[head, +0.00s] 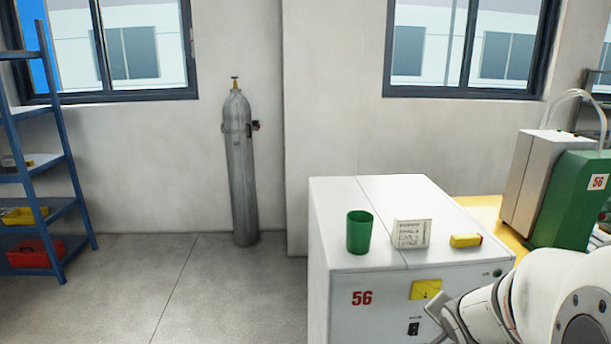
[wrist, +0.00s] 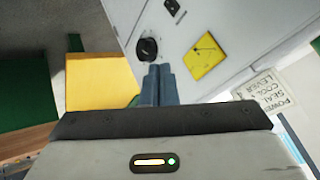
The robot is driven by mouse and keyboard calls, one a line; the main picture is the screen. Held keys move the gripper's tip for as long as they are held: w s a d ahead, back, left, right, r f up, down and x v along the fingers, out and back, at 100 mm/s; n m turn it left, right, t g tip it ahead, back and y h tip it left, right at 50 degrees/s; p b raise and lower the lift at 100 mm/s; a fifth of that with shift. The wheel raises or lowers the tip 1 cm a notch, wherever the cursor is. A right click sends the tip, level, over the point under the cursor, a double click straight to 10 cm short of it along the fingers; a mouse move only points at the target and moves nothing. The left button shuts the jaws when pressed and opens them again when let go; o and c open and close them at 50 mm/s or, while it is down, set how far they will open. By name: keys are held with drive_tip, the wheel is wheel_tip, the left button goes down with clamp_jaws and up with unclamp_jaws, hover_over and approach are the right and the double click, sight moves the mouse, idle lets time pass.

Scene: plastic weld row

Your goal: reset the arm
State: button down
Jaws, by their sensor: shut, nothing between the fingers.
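My arm (head: 560,300) reaches in from the lower right in the head view, in front of the white cabinet (head: 345,225) marked 56. Its end is only partly in view there, near the yellow label (head: 426,289) on the cabinet front. In the wrist view my gripper (wrist: 157,80) has its two grey fingers together with nothing between them. The fingers overlap the white panel near a black knob (wrist: 148,47) and a yellow label (wrist: 205,57). I cannot tell how far they are from the panel.
A green and white machine (head: 560,190) stands at right on a yellow surface (head: 485,206). A gas cylinder (head: 240,165) and blue shelf (head: 62,150) are left; floor between is clear.

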drive_tip(key=s+a+r+n+g+y, duration=0.1)
drive_tip(key=s+a+r+n+g, duration=0.1)
drive_tip(key=s+a+n, duration=0.3)
drive_tip(key=s+a+r+n+g+y, duration=0.2)
drive_tip(key=s+a+r+n, duration=0.2)
drive_tip(key=s+a, duration=0.6)
drive_tip(key=shift+s+n, duration=0.25)
drive_tip(key=shift+n, duration=0.95)
drive_tip(key=c, duration=2.2)
unclamp_jaws()
drive_tip(key=shift+d, duration=0.1)
